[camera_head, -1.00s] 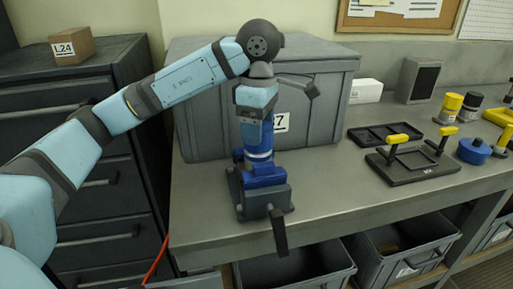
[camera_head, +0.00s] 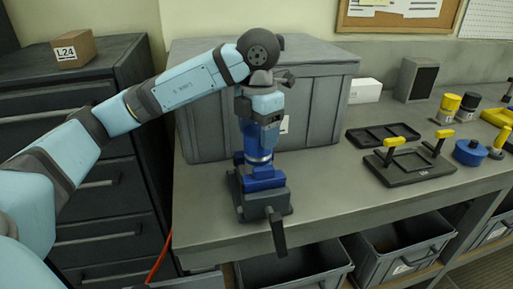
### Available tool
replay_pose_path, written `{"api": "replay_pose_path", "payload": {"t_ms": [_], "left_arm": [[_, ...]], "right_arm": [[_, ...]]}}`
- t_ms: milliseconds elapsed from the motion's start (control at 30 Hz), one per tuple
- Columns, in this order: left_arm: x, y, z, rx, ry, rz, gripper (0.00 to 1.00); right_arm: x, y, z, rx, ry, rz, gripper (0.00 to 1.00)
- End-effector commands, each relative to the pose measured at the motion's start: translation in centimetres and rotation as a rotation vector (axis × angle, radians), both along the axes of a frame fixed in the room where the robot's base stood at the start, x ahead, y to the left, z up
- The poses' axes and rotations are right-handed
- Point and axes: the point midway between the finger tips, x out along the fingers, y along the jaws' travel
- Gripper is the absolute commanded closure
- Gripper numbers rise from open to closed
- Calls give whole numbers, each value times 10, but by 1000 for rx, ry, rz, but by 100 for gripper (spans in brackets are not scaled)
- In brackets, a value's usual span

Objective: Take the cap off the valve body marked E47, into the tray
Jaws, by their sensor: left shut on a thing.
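A blue valve body (camera_head: 262,171) with a pale band stands upright in a grey vise (camera_head: 265,201) near the front left of the bench. My left gripper (camera_head: 268,136) points straight down over it and is shut on the blue cap at its top. The gripper hides most of the cap, and I cannot tell whether it is loose on the body. No E47 mark is readable. A shallow black tray (camera_head: 364,143) lies empty on the bench to the right. My right gripper is not in view.
A large grey case (camera_head: 318,110) stands close behind the vise. To the right are a black frame with two yellow handles (camera_head: 396,183), a blue round part (camera_head: 469,152) and yellow-and-grey parts (camera_head: 448,106). The bench between vise and tray is clear.

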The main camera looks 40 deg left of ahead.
Motion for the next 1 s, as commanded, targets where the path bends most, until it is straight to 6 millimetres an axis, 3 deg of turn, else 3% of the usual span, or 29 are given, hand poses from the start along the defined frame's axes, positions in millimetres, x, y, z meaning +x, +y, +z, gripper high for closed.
{"api": "replay_pose_path", "payload": {"t_ms": [1000], "left_arm": [[0, 0, 49, -1, -1, -3, 55]], "right_arm": [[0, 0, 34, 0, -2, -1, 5]]}}
